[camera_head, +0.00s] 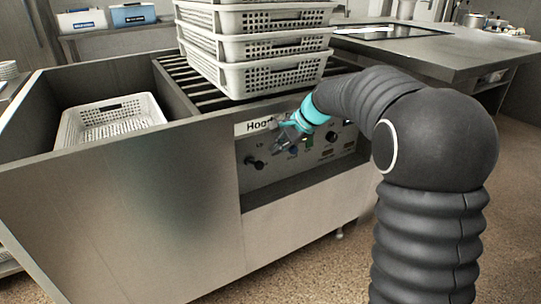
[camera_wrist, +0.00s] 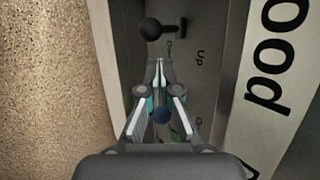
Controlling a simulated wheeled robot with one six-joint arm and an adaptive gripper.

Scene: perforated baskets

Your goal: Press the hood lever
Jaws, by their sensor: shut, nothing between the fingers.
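The hood lever (camera_head: 254,163) is a short black lever with a ball-shaped knob on the left part of the metal control panel. In the wrist view the lever (camera_wrist: 153,28) is at the top, beside an "Up" mark and a partly hidden mark. My gripper (camera_head: 279,142) is in front of the panel, to the right of the lever and a little above it in the head view. In the wrist view my gripper (camera_wrist: 158,66) has its fingertips together and empty, with a visible gap between them and the knob. The fingers hide part of the panel.
A label (camera_head: 256,127) beginning "Hood" is above the panel. Stacked perforated baskets (camera_head: 272,76) stand on the roller top. Another basket (camera_head: 150,108) sits in the left bay. The floor in front is clear.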

